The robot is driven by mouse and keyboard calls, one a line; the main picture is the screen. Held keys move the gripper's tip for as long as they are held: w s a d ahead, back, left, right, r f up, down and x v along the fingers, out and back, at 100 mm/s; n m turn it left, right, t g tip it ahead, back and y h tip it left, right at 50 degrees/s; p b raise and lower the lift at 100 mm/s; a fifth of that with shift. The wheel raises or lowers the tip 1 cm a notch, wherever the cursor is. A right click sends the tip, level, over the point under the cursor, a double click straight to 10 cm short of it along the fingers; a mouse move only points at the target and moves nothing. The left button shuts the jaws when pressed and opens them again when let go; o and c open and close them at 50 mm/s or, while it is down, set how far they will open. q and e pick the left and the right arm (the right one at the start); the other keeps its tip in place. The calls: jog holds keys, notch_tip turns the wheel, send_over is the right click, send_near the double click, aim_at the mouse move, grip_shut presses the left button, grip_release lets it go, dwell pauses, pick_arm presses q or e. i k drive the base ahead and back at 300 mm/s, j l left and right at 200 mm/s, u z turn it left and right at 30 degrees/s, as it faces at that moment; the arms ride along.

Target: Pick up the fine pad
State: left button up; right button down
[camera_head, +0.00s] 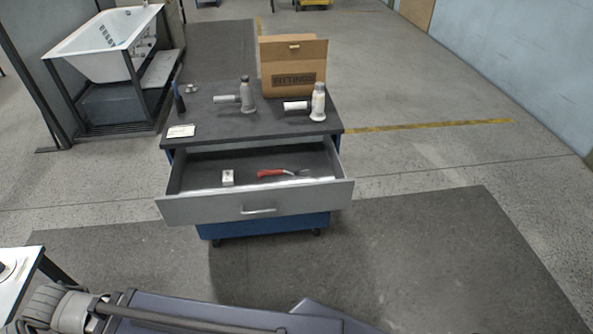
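I cannot tell for sure which object is the fine pad. A small flat white piece (181,131) lies at the front left corner of the top of a dark-topped cart (215,125). A small white block (228,177) lies in the cart's open drawer (200,207). A red-handled tool (272,173) lies to its right in the drawer. Neither of my grippers shows in the head view; only parts of my own body show along the bottom edge.
On the cart top stand a grey-capped tool (246,96), a white tool (317,103), a dark slim bottle (178,98) and a cardboard box (293,68). A white bathtub (105,45) on a frame stands at the back left. The floor right of the cart is clear.

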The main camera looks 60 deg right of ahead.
aim_at(228, 176)
jog(key=z, duration=1.65)
jog(key=i+j+z, duration=0.15)
jog(key=j+z, duration=0.4)
jog(key=z, duration=0.2)
jog(key=i+j+z, duration=0.1)
jog(key=j+z, duration=0.25)
jog(key=i+j+z, duration=0.2)
jog(key=i, duration=0.3)
